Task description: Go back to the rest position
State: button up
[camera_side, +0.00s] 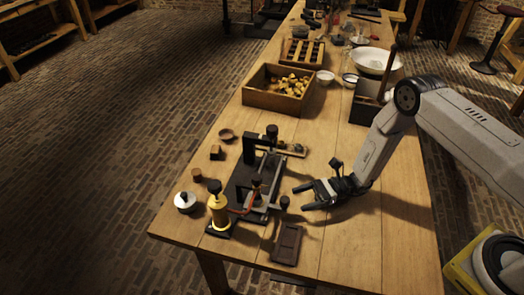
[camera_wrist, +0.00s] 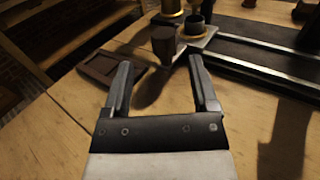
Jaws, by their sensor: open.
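My gripper (camera_side: 310,194) hangs over the wooden table (camera_side: 352,242), just right of a dark apparatus (camera_side: 243,183) with a yellow cylinder. Its two fingers are apart and nothing is between them. In the wrist view my gripper (camera_wrist: 157,72) also shows open and empty. A dark brown knob-like piece (camera_wrist: 164,44) stands just beyond the fingertips there, apart from them.
A flat dark wooden tray (camera_side: 287,244) lies near the table's front edge. Further back are a wooden box (camera_side: 272,99) of yellowish pieces and a white basin (camera_side: 374,61). The table's right front is clear.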

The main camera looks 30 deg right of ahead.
jog(key=shift+r, duration=0.1)
jog(key=shift+s+a+r+n+g+h, duration=0.15)
jog(key=shift+s+r+n+g, duration=0.05)
jog(key=shift+r+n+g, duration=0.2)
jog(key=shift+s+a+r+n+g+h, duration=0.1)
jog(key=shift+s+r+n+g+h, duration=0.1)
jog(key=shift+r+n+g, duration=0.15)
jog(key=s+d+r+n+h, duration=0.6)
jog(key=r+n+h, duration=0.2)
jog(key=r+n, duration=0.1)
jog(key=s+d+r+n+h, duration=0.5)
jog(key=s+r+n+h, duration=0.1)
jog(key=r+n+h, duration=0.3)
jog(key=shift+s+d+n+t, duration=0.35)
jog(key=shift+d, duration=0.05)
dwell(1.0)
